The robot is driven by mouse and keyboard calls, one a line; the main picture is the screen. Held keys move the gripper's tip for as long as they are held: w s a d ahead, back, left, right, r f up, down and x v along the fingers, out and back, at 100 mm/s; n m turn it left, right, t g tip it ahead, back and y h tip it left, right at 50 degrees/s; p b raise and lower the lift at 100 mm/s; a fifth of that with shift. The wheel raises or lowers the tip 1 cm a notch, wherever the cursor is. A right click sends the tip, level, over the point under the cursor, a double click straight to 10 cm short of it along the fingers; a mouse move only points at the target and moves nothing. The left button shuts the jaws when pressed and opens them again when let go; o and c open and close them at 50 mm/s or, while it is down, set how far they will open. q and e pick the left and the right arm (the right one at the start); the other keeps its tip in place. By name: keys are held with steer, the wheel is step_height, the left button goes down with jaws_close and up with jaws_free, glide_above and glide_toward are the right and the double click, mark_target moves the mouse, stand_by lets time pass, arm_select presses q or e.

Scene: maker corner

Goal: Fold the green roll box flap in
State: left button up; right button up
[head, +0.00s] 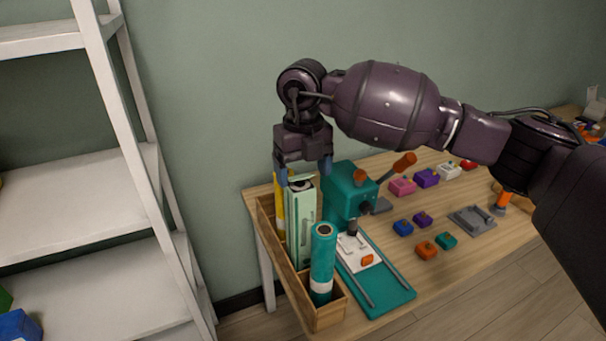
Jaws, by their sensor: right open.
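The green roll box (303,222) is a tall pale green carton standing upright in a wooden tray (326,317) at the left end of the table. Its top shows a dark opening with pale edges; the flap's exact angle is too small to tell. My right gripper (305,173) points down just above the box top, open, with one blue fingertip on each side of it. I cannot tell if a finger touches the box. My left gripper is not in view.
A teal roll (322,260) stands in front of the box and a yellow one (279,208) behind it. A teal press (347,192) with an orange-tipped lever and a teal board (385,290) are close on the right. Several small colored blocks lie farther right.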

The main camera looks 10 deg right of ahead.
steer(key=shift+f, duration=0.55)
steer(key=c, duration=0.9)
steer(key=shift+s+d+f+t, duration=0.1)
steer(key=shift+s+f+t, duration=0.1)
steer(key=shift+t, duration=0.5)
steer(key=shift+c, duration=0.2)
steer(key=o, duration=0.9)
steer(key=shift+o, duration=0.2)
step_height(320, 180, up, 11)
steer(key=s+p, duration=0.1)
steer(key=shift+s+d+f, duration=0.15)
